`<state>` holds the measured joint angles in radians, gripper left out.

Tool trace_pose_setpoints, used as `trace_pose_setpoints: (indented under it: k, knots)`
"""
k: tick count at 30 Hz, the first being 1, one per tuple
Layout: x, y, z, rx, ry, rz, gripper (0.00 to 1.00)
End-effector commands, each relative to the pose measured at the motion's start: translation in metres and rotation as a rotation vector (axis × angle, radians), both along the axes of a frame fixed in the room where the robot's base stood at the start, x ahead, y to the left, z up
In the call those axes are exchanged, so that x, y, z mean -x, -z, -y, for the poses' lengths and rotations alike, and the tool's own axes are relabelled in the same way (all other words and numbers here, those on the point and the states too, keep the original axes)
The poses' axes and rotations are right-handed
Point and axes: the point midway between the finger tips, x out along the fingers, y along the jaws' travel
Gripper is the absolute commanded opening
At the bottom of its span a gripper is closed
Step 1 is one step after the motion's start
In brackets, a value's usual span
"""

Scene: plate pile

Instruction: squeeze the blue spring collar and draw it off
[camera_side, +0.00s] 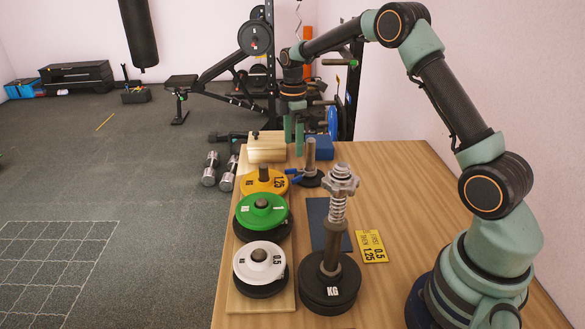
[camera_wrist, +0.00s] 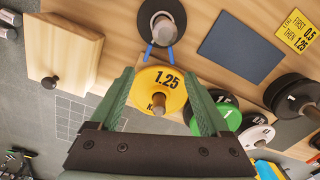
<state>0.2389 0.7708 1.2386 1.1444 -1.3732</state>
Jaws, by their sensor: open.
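The blue spring collar (camera_side: 294,173) sits low on a short grey upright post (camera_side: 311,152) that stands on a black round base. Its blue handles point left in the side view and toward my jaws in the wrist view (camera_wrist: 149,52). The ring part is mostly hidden around the post. My gripper (camera_side: 294,149) has green fingers pointing down, apart and empty. It hangs above and a little behind-left of the collar in the side view. In the wrist view my fingertips (camera_wrist: 158,76) frame the yellow plate and the collar handles just beyond it.
Yellow 1.25 (camera_side: 264,183), green (camera_side: 255,212) and white 0.5 (camera_side: 250,262) plates sit on pegs along a wooden board. A tall spring-loaded bar with a star nut (camera_side: 340,183) stands in front. A wooden box (camera_side: 266,153), blue mat (camera_side: 325,215) and yellow card (camera_side: 371,246) lie nearby.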

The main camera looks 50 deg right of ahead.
Motion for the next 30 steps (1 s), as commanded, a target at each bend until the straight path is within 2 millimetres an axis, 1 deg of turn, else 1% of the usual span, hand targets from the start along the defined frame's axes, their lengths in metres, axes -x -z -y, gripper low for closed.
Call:
trace_pose_setpoints:
  k: [8, 30]
  knots:
    - [0.0, 0.014, 0.001, -0.001, -0.001, -0.002, 0.8]
    - [0.002, 0.067, 0.003, 0.0, 0.0, -0.001, 0.8]
